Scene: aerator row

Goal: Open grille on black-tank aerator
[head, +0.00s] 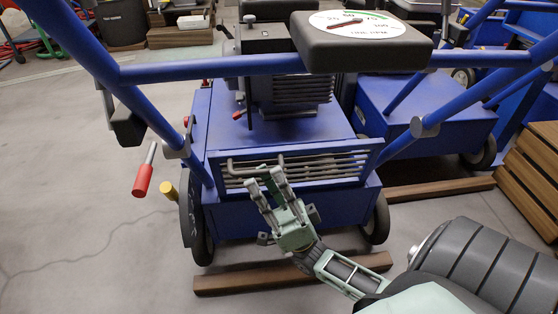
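A blue aerator (270,215) stands in front of me with a dark grey engine block (290,88) on its deck. Its front has a slatted metal grille (325,168) in a blue frame, which looks shut flush with the front. A pale bar handle (243,161) runs across the grille's upper left part. My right gripper (266,179) reaches up from below, its fingertips over the grille just by the handle. The fingers overlap the handle in this view, so I cannot tell whether they grip it. My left gripper is out of view.
A gauge (352,26) and blue handlebar tubes (215,67) hang over the machine. A red-gripped lever (143,180) and a yellow knob (168,191) are at left. Wooden beams (240,281) lie by the wheels; slatted wood (530,180) stands right. Floor at left is clear.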

